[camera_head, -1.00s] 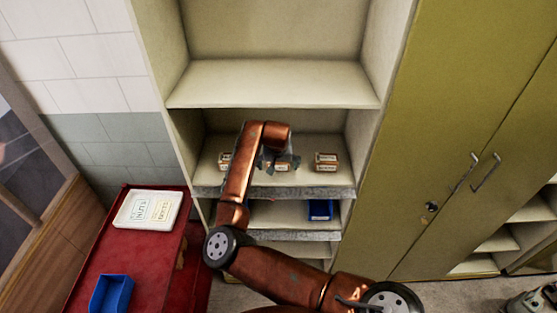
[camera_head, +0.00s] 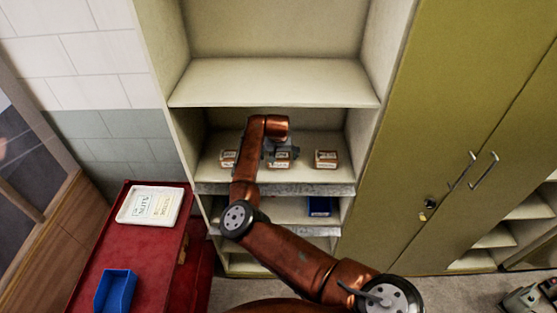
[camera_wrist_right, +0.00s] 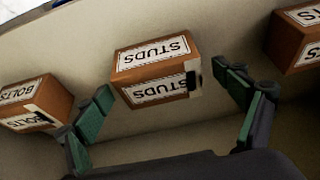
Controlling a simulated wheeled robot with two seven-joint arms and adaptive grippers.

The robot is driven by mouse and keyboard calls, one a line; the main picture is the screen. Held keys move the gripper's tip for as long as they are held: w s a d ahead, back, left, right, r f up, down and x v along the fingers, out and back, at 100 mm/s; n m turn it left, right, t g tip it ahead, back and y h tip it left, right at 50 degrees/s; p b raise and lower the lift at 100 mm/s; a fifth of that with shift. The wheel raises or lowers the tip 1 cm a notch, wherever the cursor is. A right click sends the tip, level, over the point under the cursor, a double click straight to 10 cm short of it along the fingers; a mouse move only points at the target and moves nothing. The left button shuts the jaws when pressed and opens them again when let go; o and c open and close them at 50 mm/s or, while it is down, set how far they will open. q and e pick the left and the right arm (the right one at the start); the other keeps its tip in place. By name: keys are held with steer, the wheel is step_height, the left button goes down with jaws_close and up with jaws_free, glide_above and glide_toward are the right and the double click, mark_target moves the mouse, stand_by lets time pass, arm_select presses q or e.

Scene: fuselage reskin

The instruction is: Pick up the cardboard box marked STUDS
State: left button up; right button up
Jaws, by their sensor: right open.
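The cardboard box marked STUDS is the middle of three small boxes on a cabinet shelf. In the head view the STUDS box (camera_head: 280,163) is partly hidden behind my right gripper (camera_head: 279,148). In the right wrist view the brown STUDS box (camera_wrist_right: 155,69) shows white labels on two faces. My right gripper (camera_wrist_right: 166,87) is open there, with green-padded fingers towards either side of the box. I see clear gaps between the fingers and the box, and nothing is held. My left gripper is not in view.
A box marked BOLTS (camera_wrist_right: 36,102) stands close to one finger. Another box (camera_wrist_right: 296,38), its label cut off, stands on the other side. An upper shelf (camera_head: 275,82) overhangs them. A red cart (camera_head: 95,250) with a white tray (camera_head: 126,211) and blue bin (camera_head: 115,290) stands left.

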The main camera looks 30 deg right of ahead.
steer(key=c, duration=1.6)
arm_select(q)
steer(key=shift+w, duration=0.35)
arm_select(e)
steer(key=shift+d, duration=0.1)
steer(key=shift+c, duration=0.3)
steer(key=shift+r, duration=0.15)
